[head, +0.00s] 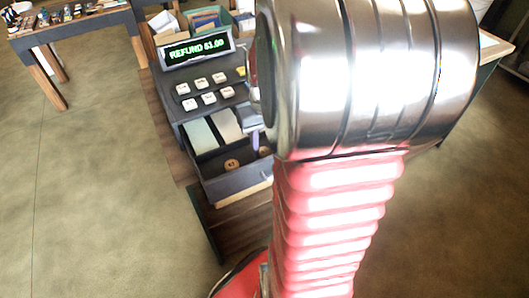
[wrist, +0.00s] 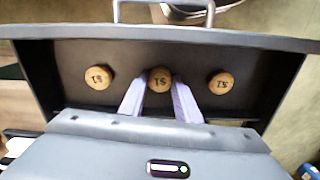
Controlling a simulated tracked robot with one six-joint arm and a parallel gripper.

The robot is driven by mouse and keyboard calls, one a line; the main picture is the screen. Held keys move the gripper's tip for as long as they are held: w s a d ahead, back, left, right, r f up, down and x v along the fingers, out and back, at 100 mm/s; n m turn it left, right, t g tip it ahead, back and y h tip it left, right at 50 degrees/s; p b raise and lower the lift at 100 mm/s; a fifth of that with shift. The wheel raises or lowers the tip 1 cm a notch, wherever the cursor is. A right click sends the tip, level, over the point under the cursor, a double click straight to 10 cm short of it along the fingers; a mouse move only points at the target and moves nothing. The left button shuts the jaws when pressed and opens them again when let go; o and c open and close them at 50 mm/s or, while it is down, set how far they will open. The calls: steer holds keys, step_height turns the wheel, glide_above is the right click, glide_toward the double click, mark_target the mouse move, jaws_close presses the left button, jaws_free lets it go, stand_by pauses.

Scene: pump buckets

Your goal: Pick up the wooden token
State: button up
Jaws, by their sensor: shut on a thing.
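Three round wooden tokens stand in a row in the open dark drawer (wrist: 210,112) in the wrist view. The middle token (wrist: 160,74) is between the tips of my gripper (wrist: 161,83), which is shut on it. Its printed mark looks like an upside-down "$1". The left token (wrist: 99,77) and the right token (wrist: 221,82) lie free on either side, with similar marks. In the head view, one token (head: 232,164) shows in the drawer's front section. My arm hides much of the drawer's right side there, including the gripped token.
The cash register (head: 180,110) shows "REFUND $1.00" on its display (head: 196,48). Its drawer has a metal handle (wrist: 163,3) at its front edge in the wrist view. Drawer walls stand close around the tokens. A table with small items (head: 75,22) stands at back left.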

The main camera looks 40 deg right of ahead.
mark_target(264, 151)
steer(key=shift+c, duration=0.6)
step_height(264, 151, up, 10)
stand_by(0.6)
